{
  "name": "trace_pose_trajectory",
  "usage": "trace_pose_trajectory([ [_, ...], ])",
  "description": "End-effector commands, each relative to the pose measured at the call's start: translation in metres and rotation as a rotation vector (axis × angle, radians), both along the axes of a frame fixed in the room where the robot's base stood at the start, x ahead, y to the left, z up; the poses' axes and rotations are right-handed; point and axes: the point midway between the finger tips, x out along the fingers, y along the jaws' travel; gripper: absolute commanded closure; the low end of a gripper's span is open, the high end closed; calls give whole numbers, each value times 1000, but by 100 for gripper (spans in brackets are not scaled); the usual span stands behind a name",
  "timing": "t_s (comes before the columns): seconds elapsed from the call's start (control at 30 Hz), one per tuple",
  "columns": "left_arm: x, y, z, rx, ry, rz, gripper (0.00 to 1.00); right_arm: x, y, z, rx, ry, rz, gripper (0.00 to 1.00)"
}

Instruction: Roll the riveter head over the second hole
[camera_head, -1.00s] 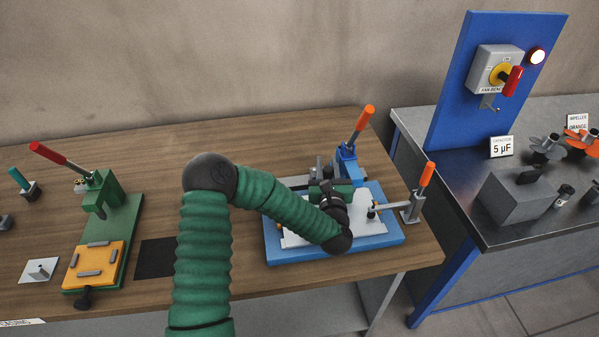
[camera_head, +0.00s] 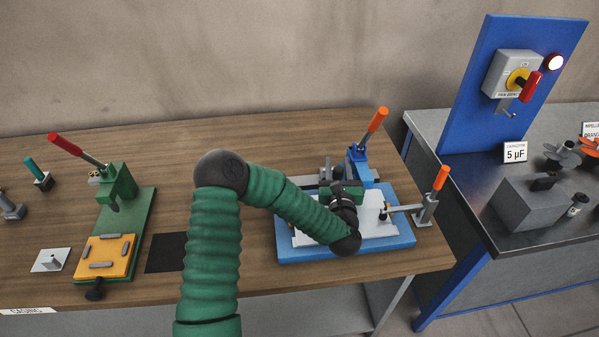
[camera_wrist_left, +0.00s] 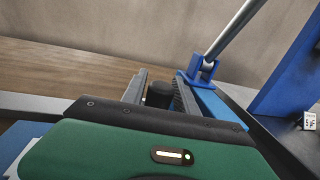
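The riveting fixture has a blue base (camera_head: 300,254), a white plate (camera_head: 302,239) and an orange-handled lever (camera_head: 376,120) on a blue bracket (camera_head: 360,163) at its back. My right gripper is out of view.
An orange-handled clamp (camera_head: 427,208) stands at the fixture's right edge. A green press (camera_head: 120,220) with a red lever stands at left, beside a black mat (camera_head: 166,252). A metal table (camera_head: 480,195) with a blue panel (camera_head: 470,80) stands at right.

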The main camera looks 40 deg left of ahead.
Motion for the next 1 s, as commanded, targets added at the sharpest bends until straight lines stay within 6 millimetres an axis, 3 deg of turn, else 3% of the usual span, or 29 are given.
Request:
trace_pose_trajectory([
  [0.8, -49, -43, 0, -1, 0, -2, 65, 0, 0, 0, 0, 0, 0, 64],
  [1.0, -51, -44, 1, 0, -1, 0, 65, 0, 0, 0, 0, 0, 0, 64],
])
